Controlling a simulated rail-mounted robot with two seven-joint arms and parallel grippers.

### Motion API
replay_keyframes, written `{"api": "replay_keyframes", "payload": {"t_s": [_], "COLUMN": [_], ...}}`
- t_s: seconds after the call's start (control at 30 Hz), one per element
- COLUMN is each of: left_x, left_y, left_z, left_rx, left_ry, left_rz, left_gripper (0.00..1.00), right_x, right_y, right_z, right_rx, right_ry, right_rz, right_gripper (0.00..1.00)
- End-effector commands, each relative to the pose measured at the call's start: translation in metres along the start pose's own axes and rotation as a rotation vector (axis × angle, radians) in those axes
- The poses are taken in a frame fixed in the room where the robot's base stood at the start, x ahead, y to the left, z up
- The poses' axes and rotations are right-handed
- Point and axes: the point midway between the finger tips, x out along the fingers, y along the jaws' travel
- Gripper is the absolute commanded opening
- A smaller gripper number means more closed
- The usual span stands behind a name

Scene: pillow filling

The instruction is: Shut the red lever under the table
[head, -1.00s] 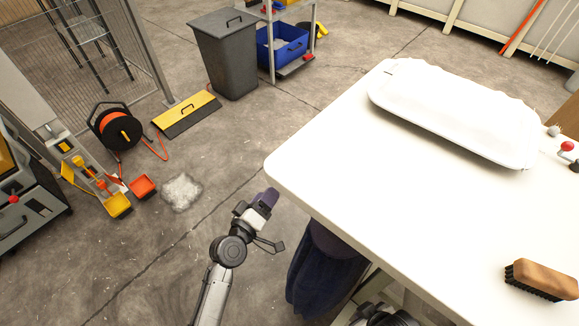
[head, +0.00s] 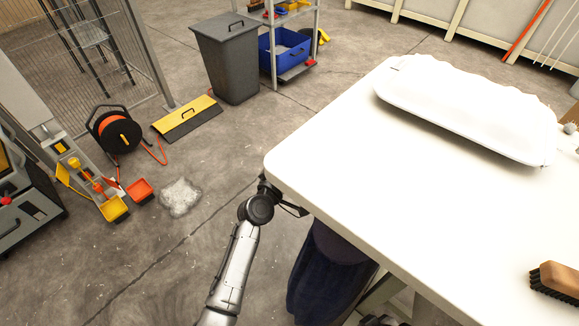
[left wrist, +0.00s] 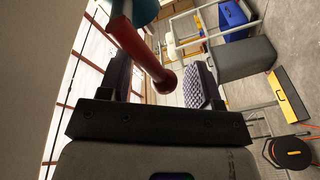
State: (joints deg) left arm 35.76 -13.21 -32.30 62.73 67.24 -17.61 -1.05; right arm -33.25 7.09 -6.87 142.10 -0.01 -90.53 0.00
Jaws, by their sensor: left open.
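The red lever (left wrist: 142,52) shows in the left wrist view as a red rod with a rounded end, coming down from a teal part (left wrist: 143,10) at the top. My left gripper (left wrist: 160,68) is open, and the rod's end shows in the gap between its two fingers. No finger clearly touches it; the depth is hard to tell. In the head view my left arm reaches to the left edge of the white table (head: 330,165), and the table hides the fingers and the lever. My right gripper is not in view.
A white pillow-shaped piece (head: 465,105) lies on the table, with a brush (head: 556,281) at the right. A dark blue cloth bag (head: 330,275) hangs below the table edge, beside my left arm. White fluff (head: 180,197) lies on the floor.

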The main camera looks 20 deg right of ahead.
Motion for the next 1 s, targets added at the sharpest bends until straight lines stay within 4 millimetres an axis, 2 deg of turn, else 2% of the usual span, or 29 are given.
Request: {"api": "replay_keyframes", "payload": {"t_s": [0.2, 0.8, 1.0], "left_x": [0.0000, -0.0003, -0.0011], "left_y": [0.0001, -0.0006, -0.0014], "left_z": [-0.0002, 0.0002, -0.0004], "left_rx": [0.000, 0.002, 0.000], "left_ry": [0.000, -0.001, -0.001], "left_rz": [0.000, -0.001, -0.004], "left_gripper": [0.57, 0.00, 0.00], "right_x": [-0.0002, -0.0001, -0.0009], "right_y": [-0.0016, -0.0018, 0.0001], "right_z": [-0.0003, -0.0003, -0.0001], "right_rx": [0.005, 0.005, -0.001], "right_ry": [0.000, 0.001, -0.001], "right_rz": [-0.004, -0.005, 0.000], "right_gripper": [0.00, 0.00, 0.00]}}
